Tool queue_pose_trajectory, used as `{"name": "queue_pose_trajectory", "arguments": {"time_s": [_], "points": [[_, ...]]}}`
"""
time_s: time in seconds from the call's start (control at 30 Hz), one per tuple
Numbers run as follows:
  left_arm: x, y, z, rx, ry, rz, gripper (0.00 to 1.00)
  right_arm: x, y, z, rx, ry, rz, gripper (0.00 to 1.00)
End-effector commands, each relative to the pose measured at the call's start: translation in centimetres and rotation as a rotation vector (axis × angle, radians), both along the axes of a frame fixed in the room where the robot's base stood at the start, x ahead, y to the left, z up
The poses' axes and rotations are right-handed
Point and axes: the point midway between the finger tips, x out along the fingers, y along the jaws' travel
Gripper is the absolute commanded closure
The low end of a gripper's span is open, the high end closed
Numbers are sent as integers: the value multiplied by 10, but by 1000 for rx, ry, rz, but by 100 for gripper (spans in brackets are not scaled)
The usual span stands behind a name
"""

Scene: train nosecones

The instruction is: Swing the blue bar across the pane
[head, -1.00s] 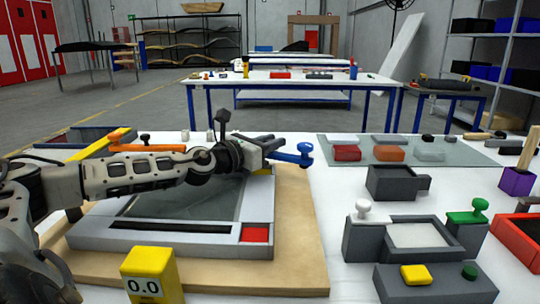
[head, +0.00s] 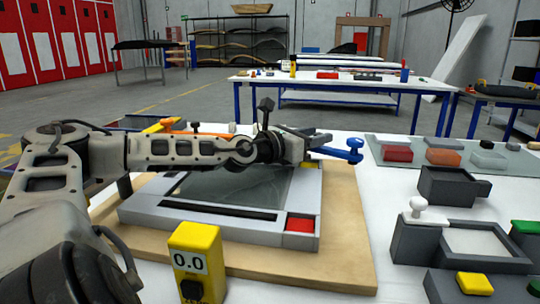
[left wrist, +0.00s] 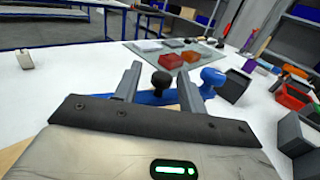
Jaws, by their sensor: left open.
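The blue bar (head: 338,152) sticks out past the far right corner of the grey frame, with a blue knob at its end. In the left wrist view the blue bar (left wrist: 150,97) crosses between my fingers, beside a black knob (left wrist: 161,80) and the blue knob (left wrist: 213,78). The dark glass pane (head: 245,188) lies flat in the grey frame (head: 215,221). My left gripper (head: 322,139) is open over the bar, its fingers apart; whether they touch it I cannot tell. My arm hides the pane's far edge. My right gripper is not in view.
The frame rests on a wooden board (head: 345,262). A yellow display block (head: 195,255) reading 0.0 stands in front. Grey fixtures (head: 447,186) stand on the right, and a glass plate (head: 400,143) with coloured blocks lies behind them. An orange part (head: 175,126) lies behind my arm.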

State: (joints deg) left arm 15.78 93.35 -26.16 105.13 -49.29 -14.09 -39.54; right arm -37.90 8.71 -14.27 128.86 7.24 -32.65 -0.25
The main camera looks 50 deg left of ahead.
Motion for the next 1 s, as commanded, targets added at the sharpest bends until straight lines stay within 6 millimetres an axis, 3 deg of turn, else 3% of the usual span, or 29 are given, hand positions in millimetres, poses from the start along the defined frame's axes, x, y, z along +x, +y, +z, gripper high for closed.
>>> {"name": "queue_pose_trajectory", "arguments": {"time_s": [0.03, 0.17, 0.53, 0.8, 1.0], "points": [[-4, 0, -7, 8, 1, -1, 59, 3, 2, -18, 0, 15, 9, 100], [-13, -2, -7, 6, 1, -5, 59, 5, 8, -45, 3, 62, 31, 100], [-68, 4, -1, 2, -5, -2, 59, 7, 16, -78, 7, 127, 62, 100], [-121, 9, 1, 1, -3, -1, 59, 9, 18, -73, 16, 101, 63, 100], [-141, 11, 0, 0, -1, -3, 59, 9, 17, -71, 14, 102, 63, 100]]}}
